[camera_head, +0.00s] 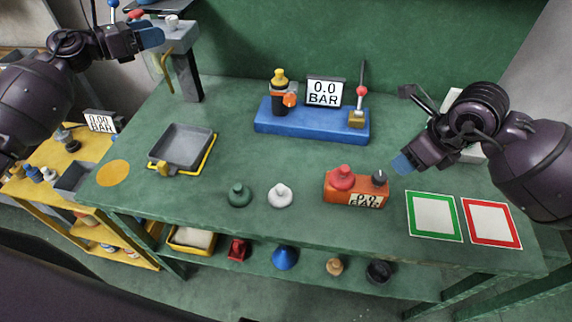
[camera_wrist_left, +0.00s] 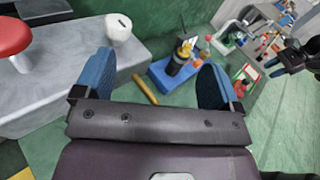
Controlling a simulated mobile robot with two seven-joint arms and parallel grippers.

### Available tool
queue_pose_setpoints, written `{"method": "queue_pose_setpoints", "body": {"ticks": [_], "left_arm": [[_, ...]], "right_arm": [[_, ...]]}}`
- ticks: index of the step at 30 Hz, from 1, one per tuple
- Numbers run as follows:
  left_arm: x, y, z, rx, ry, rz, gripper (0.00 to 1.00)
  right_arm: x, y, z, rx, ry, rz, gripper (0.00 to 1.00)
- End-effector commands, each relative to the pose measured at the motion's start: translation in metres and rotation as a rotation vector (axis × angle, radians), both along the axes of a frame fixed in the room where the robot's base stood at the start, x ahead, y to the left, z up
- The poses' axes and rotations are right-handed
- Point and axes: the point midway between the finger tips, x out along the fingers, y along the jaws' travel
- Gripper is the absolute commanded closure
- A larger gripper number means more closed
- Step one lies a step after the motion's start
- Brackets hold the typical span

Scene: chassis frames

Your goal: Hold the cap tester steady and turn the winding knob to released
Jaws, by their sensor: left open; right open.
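An orange box (camera_head: 346,197) with a 0.0 display on its front stands on the green bench, right of centre. It carries a red knob (camera_head: 343,178) and a black knob (camera_head: 379,177); I cannot tell their setting. Behind it, a blue base (camera_head: 270,119) bears a black cylinder with a yellow top (camera_head: 280,92), a "0.0 BAR" display (camera_head: 324,91) and a red-tipped lever (camera_head: 361,91). My left gripper (camera_head: 151,37) is open and empty at upper left, with its fingers apart in the left wrist view (camera_wrist_left: 155,80). My right gripper (camera_head: 402,164) is open, above the bench and right of the orange box, not touching it.
A grey tray (camera_head: 182,143) lies at left. Green-framed (camera_head: 434,216) and red-framed (camera_head: 492,223) pads lie at right. A grey post (camera_head: 187,75) stands below my left gripper. The bench centre is clear.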

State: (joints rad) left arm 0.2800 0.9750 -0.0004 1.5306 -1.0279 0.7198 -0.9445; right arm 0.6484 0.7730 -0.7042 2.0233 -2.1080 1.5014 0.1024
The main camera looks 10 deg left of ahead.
Motion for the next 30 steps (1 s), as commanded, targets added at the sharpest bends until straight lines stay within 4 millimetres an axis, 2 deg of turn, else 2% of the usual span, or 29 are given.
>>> {"method": "queue_pose_setpoints", "body": {"ticks": [1, 4, 5, 7, 11, 17, 24, 30], "left_arm": [[0.007, -0.014, 0.012, 0.015, -0.032, -0.032, 0.11], [0.015, -0.041, 0.025, 0.050, -0.085, -0.092, 0.11], [0.017, -0.050, 0.025, 0.062, -0.095, -0.112, 0.11], [0.019, -0.073, 0.013, 0.089, -0.097, -0.158, 0.11], [0.016, -0.106, -0.022, 0.126, -0.071, -0.221, 0.11], [0.001, -0.166, -0.082, 0.187, -0.028, -0.343, 0.11], [-0.037, -0.247, -0.156, 0.263, 0.007, -0.526, 0.11], [-0.078, -0.306, -0.205, 0.314, 0.019, -0.679, 0.11]], "right_arm": [[0.000, 0.000, 0.000, 0.000, 0.000, 0.000, 0.57], [0.000, 0.000, 0.000, 0.000, 0.000, 0.000, 0.57], [0.000, 0.000, 0.000, 0.000, 0.000, 0.000, 0.57], [0.000, 0.000, 0.000, 0.000, 0.000, 0.000, 0.57], [0.000, 0.000, 0.000, 0.000, 0.000, 0.000, 0.57], [0.000, 0.000, 0.000, 0.000, 0.000, 0.000, 0.57], [0.000, 0.000, 0.000, 0.000, 0.000, 0.000, 0.57], [0.000, 0.000, 0.000, 0.000, 0.000, 0.000, 0.57]]}}
